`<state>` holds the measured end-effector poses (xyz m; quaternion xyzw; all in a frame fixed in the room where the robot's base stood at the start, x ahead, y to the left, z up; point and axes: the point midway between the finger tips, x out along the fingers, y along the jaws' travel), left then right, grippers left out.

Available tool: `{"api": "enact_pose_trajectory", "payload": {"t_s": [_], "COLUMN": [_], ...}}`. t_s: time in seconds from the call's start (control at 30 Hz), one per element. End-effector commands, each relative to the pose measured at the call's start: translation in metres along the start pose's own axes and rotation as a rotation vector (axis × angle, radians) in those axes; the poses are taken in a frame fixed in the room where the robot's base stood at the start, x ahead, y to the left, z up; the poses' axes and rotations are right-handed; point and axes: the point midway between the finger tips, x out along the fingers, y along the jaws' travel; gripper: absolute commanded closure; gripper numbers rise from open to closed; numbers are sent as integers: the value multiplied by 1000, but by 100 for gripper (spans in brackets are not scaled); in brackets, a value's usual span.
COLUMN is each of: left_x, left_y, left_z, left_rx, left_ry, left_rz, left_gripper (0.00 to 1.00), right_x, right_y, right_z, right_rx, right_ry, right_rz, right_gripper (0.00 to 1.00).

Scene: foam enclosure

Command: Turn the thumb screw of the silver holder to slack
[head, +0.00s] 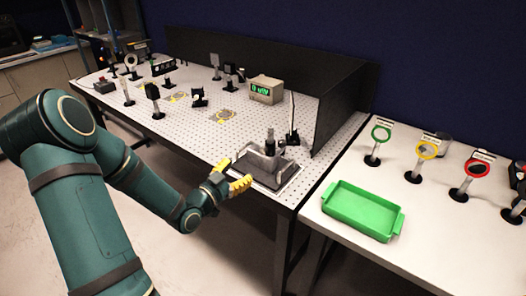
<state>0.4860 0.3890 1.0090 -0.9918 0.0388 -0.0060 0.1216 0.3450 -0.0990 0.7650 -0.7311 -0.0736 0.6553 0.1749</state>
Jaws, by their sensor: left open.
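My left gripper (234,175) has yellow fingers spread apart, with nothing seen between them. It is at the front edge of the perforated table, just left of a grey metal block (262,159) with a dark upright knob-like part on top. The block stands on a dark plate near the table's front right corner. It may be the silver holder, but I cannot tell for sure. A thumb screw is too small to make out. My right gripper is out of view.
A black panel (345,105) stands at the table's right end. A box with a green display (266,89) and several post-mounted parts stand farther back. The right-hand table carries a green tray (362,210) and ring holders, including green (381,133), yellow (427,149) and red (475,166).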

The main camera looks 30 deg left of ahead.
Motion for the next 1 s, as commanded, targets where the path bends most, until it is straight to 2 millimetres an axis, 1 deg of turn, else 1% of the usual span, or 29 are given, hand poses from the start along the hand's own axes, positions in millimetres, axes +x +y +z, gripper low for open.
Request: {"api": "enact_pose_trajectory", "payload": {"t_s": [0.03, 0.3, 0.4, 0.53, 0.6, 0.73, 1.0], "left_x": [9, 62, 81, 101, 108, 117, 120], "left_y": [1, 2, 1, 1, 1, 1, 1], "left_z": [0, 1, 1, 1, 1, 1, 1], "left_rx": [-2, -4, -4, -5, -4, -4, -4], "left_ry": [4, 2, 1, 0, 0, -1, -2], "left_rz": [2, 2, 2, 1, 1, 0, 0], "left_gripper": [43, 43, 43, 43, 43, 43, 43], "right_x": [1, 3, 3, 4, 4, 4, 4], "right_y": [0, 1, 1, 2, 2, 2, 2], "right_z": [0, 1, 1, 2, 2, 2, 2], "right_rx": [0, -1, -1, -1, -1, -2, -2], "right_ry": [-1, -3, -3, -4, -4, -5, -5], "right_rz": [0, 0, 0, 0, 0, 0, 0], "right_gripper": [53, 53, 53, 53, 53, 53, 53]}}
